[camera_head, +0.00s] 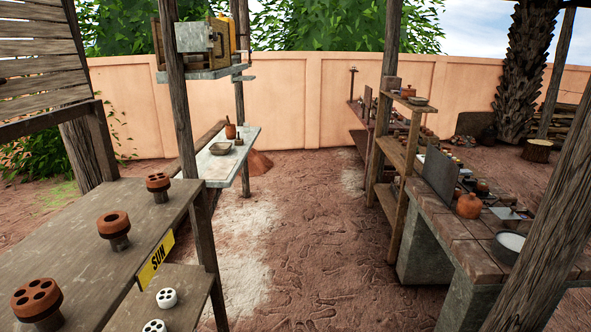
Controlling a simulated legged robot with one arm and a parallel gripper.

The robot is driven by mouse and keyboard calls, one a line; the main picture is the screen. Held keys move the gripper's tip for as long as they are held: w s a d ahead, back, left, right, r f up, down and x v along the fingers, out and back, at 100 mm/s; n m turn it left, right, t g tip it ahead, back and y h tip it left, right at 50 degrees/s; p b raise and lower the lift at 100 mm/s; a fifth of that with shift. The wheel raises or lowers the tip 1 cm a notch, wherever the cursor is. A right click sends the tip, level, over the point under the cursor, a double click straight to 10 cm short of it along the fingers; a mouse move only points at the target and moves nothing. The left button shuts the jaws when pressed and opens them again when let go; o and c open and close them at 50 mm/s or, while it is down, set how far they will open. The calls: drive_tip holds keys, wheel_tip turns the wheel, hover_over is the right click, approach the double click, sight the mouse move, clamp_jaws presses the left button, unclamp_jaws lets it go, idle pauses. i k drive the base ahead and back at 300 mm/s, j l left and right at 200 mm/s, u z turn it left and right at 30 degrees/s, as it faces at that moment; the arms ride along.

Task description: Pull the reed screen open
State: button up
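No clear reed screen shows in the head view. A grey-brown slatted panel (38,62) hangs in a wooden frame at the upper left, above a wooden table. Its slats run across, with narrow gaps between them. It is cut off by the left edge, and I cannot tell whether it is the reed screen or whether it slides. My gripper and arm are not in view.
Shelves (398,155) and a brick-topped counter (455,225) stand at right. Wooden posts (187,130) rise between. The dirt path (300,230) in the middle is clear.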

sight(225, 44)
drive_tip(key=i+z, duration=0.1)
drive_tip(key=i, duration=1.7)
